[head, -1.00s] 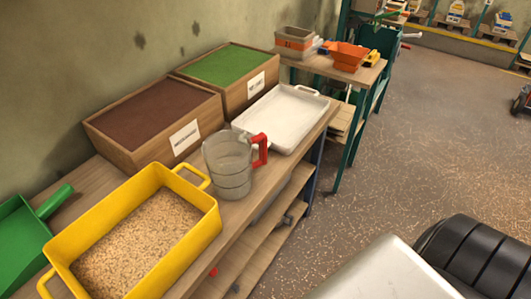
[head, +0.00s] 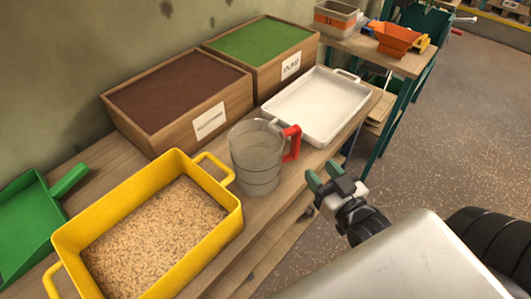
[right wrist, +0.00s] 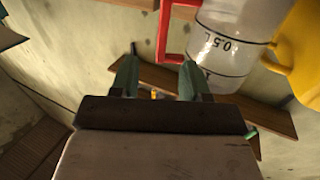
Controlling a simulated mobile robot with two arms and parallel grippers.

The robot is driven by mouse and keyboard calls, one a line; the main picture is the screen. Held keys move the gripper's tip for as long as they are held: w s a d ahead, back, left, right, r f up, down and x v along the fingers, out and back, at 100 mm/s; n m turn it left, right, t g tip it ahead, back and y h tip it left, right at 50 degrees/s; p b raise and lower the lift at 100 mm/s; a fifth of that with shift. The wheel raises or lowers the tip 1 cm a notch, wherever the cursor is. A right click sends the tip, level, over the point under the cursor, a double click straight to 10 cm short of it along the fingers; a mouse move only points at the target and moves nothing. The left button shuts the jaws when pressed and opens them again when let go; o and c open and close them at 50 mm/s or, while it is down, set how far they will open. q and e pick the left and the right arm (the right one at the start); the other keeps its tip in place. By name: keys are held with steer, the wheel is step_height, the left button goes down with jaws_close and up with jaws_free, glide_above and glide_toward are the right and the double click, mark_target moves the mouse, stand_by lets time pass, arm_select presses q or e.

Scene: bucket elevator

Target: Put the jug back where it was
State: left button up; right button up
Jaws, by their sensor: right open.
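The clear measuring jug (head: 256,160) with a red handle (head: 292,143) stands upright on the wooden bench, between the yellow tray and the white tray. My right gripper (head: 324,173) is open and empty, just right of the handle at the bench's front edge, apart from it. In the right wrist view the jug (right wrist: 232,38) and its red handle (right wrist: 178,35) show beyond the open fingers (right wrist: 158,75), with a 0.5 L mark on the jug. My left gripper is not in view.
A yellow tray (head: 230,222) of grain stands left of the jug, and a white tray (head: 325,137) right of it. Boxes of brown (head: 150,135) and green (head: 243,75) material stand behind. A green scoop (head: 28,215) lies at far left.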

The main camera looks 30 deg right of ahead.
mark_target(299, 143)
steer(key=w, duration=0.2)
steer(key=w+r, duration=0.1)
steer(key=w, duration=0.2)
steer(key=shift+p, duration=0.3)
steer(key=w, duration=0.5)
steer(key=shift+w+a+f+p, duration=0.1)
steer(key=shift+w+a+p, duration=0.05)
steer(key=shift+w+p, duration=0.25)
jaws_close()
